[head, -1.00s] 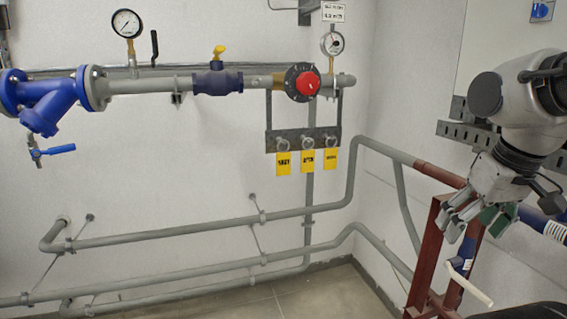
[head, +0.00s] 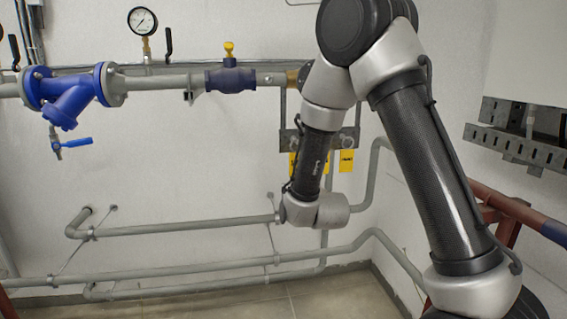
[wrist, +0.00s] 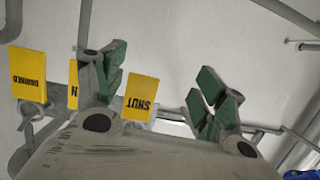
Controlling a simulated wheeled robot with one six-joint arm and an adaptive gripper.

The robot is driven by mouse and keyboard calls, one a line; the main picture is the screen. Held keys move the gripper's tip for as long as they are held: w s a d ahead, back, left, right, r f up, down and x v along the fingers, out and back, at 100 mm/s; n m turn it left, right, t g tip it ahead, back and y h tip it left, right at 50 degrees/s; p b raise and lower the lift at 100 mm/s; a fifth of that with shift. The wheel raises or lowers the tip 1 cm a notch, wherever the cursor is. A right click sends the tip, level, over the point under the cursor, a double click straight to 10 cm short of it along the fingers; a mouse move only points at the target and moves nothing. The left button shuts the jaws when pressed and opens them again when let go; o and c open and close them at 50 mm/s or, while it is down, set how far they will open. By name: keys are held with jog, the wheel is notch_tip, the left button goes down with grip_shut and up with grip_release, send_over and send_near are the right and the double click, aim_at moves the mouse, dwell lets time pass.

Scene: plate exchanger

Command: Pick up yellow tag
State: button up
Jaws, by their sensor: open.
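Several yellow tags hang from a grey bracket under the pipe. In the head view, one tag (head: 347,160) shows clear of my arm, and another (head: 293,164) is partly hidden behind it. The wrist view, with lettering upside down, shows a tag reading SHUT (wrist: 140,97), one reading DRAINED (wrist: 28,74), and a third (wrist: 73,88) mostly covered by a finger. My gripper (wrist: 160,82) is open and empty, with green finger pads. The SHUT tag shows between the fingers, close to the left one; contact cannot be told. In the head view, my arm hides the gripper.
The grey bracket (head: 284,139) carries the tags. A blue strainer (head: 70,101), a valve with a yellow handle (head: 229,78) and a gauge (head: 142,20) are on the upper pipe. Lower pipes (head: 180,229) run along the wall. A slotted metal rail (head: 515,149) is at right.

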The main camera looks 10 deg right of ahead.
notch_tip(320, 180, up, 6)
jog(key=w+t, duration=0.1)
jog(key=t, duration=0.2)
jog(key=shift+h, duration=0.4)
jog(key=w, duration=0.5)
jog(key=w+d, duration=0.1)
jog(key=w, duration=0.1)
jog(key=shift+w+f, duration=0.2)
jog(key=shift+w, duration=0.1)
jog(key=shift+c, duration=0.2)
jog(key=c, duration=1)
